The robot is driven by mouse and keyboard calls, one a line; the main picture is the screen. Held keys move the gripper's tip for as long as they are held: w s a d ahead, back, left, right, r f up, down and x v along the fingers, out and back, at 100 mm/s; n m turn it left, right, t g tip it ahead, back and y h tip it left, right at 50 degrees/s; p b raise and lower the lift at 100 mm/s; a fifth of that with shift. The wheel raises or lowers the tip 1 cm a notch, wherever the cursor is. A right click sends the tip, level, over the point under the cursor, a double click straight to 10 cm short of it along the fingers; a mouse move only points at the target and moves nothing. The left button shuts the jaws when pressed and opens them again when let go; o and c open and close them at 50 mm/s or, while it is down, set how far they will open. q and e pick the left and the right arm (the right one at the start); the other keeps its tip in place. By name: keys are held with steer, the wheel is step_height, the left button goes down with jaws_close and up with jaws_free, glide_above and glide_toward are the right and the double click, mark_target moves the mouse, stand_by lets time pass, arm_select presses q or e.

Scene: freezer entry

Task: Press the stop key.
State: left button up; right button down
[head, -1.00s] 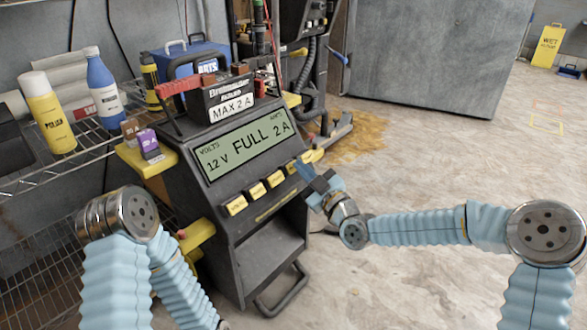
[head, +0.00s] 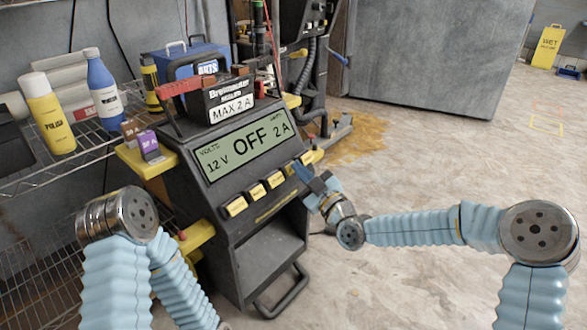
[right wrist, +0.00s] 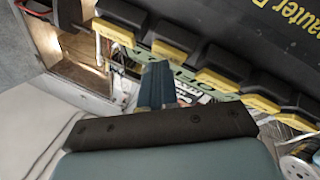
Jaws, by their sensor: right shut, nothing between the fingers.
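The dark charger cabinet (head: 240,235) stands left of centre in the head view. Its green display (head: 243,146) reads "12 V OFF 2 A". A row of yellow-fronted keys (head: 256,192) runs below the display. Their labels are too small to read, so I cannot tell which is the stop key. My right gripper (head: 302,172) is shut and empty, its blue fingertips at the right end of the row, partly hiding keys there. In the right wrist view the fingers (right wrist: 157,84) are close to the keys (right wrist: 172,53); contact is unclear. My left gripper is out of view.
A battery labelled "MAX 2 A" (head: 228,104) with a red clamp (head: 180,87) sits on top of the cabinet. A wire shelf (head: 75,150) with bottles stands at the left. Concrete floor (head: 420,180) is open to the right.

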steer(key=shift+s+d+r, duration=0.4)
steer(key=shift+s+d, duration=0.05)
steer(key=shift+d, duration=0.15)
stand_by(0.3)
steer(key=s+d+r, duration=0.2)
steer(key=d, duration=0.1)
steer(key=shift+s+d+r, duration=0.25)
steer(key=shift+r, duration=0.1)
steer(key=shift+f, duration=0.1)
stand_by(0.5)
